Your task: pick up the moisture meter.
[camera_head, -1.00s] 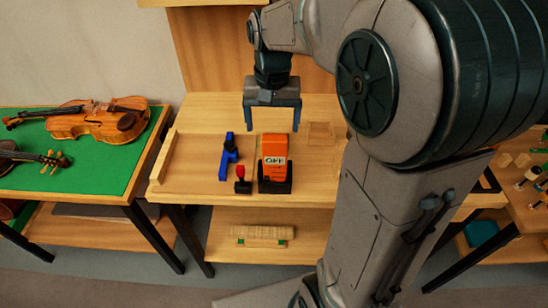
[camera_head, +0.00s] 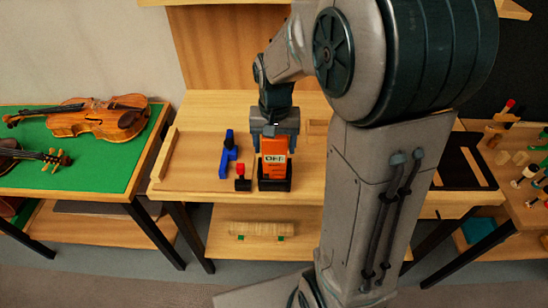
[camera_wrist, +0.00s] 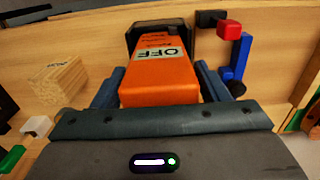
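My gripper (camera_head: 275,140) is directly over the orange meter. In the wrist view my gripper (camera_wrist: 160,70) has one blue-grey finger on each side of the meter, spread apart with the meter between them. Narrow gaps seem to show beside it; contact is not clear.
A blue tool (camera_head: 228,155) and a small red-topped black piece (camera_head: 243,178) stand close left of the meter. A pale wooden block (camera_wrist: 60,80) sits on its other side. Violins lie on a green-topped table (camera_head: 95,165) at the left.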

